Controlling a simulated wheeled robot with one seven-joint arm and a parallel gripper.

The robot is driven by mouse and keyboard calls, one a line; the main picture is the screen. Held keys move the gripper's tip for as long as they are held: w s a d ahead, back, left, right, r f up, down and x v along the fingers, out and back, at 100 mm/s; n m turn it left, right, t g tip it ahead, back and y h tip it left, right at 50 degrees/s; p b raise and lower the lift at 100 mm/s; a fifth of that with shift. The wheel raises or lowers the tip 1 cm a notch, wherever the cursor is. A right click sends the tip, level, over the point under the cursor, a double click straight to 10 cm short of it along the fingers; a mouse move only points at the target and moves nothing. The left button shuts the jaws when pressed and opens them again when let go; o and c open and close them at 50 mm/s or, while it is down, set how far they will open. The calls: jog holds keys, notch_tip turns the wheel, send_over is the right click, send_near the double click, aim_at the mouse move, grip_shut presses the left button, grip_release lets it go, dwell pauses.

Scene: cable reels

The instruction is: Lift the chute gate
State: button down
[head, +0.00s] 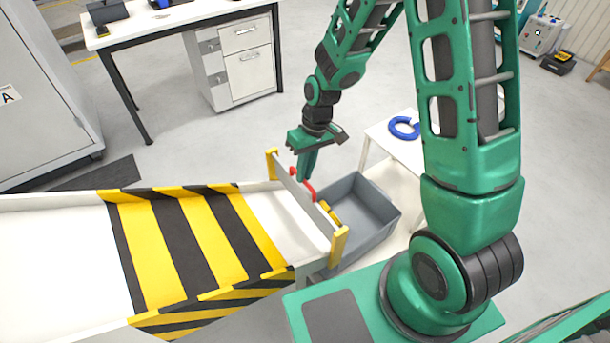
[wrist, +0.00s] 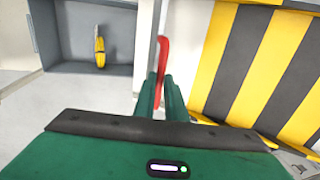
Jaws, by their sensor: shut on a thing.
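The chute gate (head: 299,201) is a pale grey panel across the low end of the chute, standing between two yellow posts. A red handle (head: 309,191) is fixed on it; the handle also shows in the wrist view (wrist: 163,57). My gripper (head: 303,178) is at the gate's top, shut on the red handle. In the wrist view its two green fingers (wrist: 160,95) close around the handle's near part, which they partly hide. The chute (head: 270,217) has a white bed with yellow and black stripes.
A grey bin (head: 374,204) stands beyond the gate with a yellow object (head: 330,213) in it, clearer in the wrist view (wrist: 99,48). A white table (head: 399,148) holds a blue ring (head: 404,128). A workbench (head: 170,22) and grey cabinet (head: 40,90) stand behind.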

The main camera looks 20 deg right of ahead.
jog(key=shift+w+r, duration=0.15)
jog(key=c, duration=1.8)
grip_release()
jog(key=r, duration=0.3)
jog(key=d+r, duration=0.1)
jog(key=r, duration=0.3)
jog(key=d+r, duration=0.1)
jog(key=r, duration=0.2)
jog(key=shift+w+r, duration=0.25)
